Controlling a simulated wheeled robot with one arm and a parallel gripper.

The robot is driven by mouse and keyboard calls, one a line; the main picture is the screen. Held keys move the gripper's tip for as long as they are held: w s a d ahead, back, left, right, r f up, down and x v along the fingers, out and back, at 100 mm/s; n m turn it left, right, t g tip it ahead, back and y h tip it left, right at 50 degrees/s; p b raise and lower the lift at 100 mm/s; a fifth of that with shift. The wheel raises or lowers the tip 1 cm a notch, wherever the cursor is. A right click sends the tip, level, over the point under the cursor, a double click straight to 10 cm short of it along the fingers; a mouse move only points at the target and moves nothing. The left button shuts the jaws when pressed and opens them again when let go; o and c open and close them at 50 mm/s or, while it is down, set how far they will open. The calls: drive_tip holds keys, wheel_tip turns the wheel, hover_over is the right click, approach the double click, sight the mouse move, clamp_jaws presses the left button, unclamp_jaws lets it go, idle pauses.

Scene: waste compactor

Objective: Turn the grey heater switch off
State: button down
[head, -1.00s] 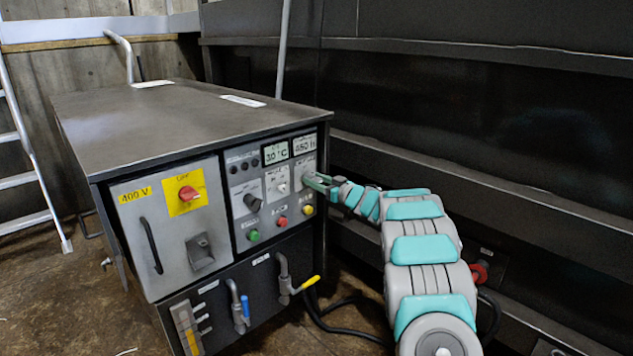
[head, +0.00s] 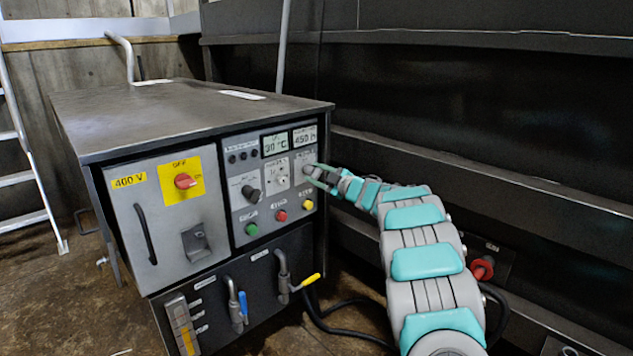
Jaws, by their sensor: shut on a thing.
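The control panel (head: 237,169) is on the front of a dark metal cabinet, right of centre. The grey heater switch (head: 307,168) seems to be the small knob at the panel's upper right, under the right display; its label is too small to read. My gripper (head: 311,173) reaches it from the right, fingers pointing at the panel. The gripper is shut on the grey switch, and the fingers partly hide it. Which way the switch points cannot be told.
A dark knob (head: 251,195) and a pale round control (head: 282,181) sit left of the gripper. Green (head: 251,229), red (head: 282,215) and yellow (head: 307,205) buttons lie below. A red rotary switch (head: 184,181) is on the left door. A dark wall stands close behind my arm.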

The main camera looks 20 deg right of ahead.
drive_tip(key=n+b, duration=0.4)
drive_tip(key=n, duration=0.1)
drive_tip(key=shift+f+b, duration=0.3)
drive_tip(key=shift+a+n+b, duration=0.15)
drive_tip(key=shift+n+b, duration=1)
drive_tip(key=shift+n, duration=0.55)
drive_tip(key=shift+r, duration=0.1)
drive_tip(key=shift+c, duration=1.6)
unclamp_jaws()
drive_tip(key=shift+s, duration=0.15)
drive_tip(key=v, duration=0.7)
drive_tip(key=shift+s, duration=0.3)
drive_tip(key=shift+r, duration=0.1)
